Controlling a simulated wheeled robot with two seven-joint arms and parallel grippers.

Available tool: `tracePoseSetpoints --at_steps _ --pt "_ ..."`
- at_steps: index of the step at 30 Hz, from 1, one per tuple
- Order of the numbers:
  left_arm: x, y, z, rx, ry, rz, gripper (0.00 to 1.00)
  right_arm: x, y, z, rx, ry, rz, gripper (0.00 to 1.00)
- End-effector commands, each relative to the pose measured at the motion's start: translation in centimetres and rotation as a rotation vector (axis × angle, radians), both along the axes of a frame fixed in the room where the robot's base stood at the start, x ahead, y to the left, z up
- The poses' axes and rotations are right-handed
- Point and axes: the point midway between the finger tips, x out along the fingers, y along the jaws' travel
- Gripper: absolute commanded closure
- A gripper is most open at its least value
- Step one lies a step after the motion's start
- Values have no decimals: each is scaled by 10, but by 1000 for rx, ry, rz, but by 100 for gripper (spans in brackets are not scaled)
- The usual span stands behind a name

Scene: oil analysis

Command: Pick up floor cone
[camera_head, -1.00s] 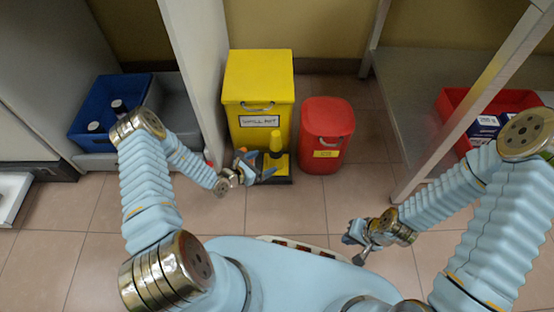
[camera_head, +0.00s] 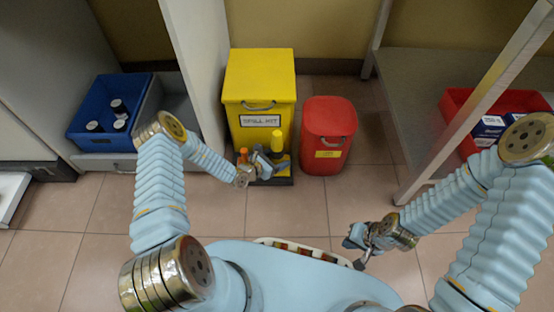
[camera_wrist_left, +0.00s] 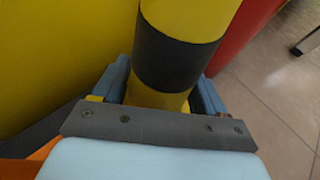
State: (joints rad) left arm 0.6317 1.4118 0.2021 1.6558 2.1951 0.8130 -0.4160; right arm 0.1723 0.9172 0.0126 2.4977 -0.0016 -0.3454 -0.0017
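The floor cone (camera_head: 277,144) is yellow with a black band and stands upright in front of the yellow spill kit bin. In the left wrist view the cone (camera_wrist_left: 178,60) rises between the two blue fingers of my left gripper (camera_wrist_left: 162,88). These fingers are open, one on each side of the cone; I cannot tell if either touches it. In the head view my left gripper (camera_head: 268,165) hides part of the cone's lower half. My right gripper (camera_head: 358,246) is far from the cone, low in front of my body; its fingertips are unclear.
The yellow spill kit bin (camera_head: 260,85) stands right behind the cone, and a red bin (camera_head: 327,125) stands to its right. A small orange object (camera_head: 243,156) is close to my left gripper. A white panel (camera_head: 195,70) rises at left. The floor (camera_head: 300,212) in front is clear.

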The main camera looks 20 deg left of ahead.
Motion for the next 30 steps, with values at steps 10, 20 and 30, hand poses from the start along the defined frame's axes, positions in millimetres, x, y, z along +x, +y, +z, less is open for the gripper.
tracePoseSetpoints --at_steps 10,20,30 --pt "0 0 1 -1 -2 0 75 0 0 0 0 0 0 100" --pt "1 0 23 0 -4 -1 75 0 0 9 0 2 1 100" --pt "1 1 92 1 -4 -1 75 0 -1 29 -3 0 0 100"
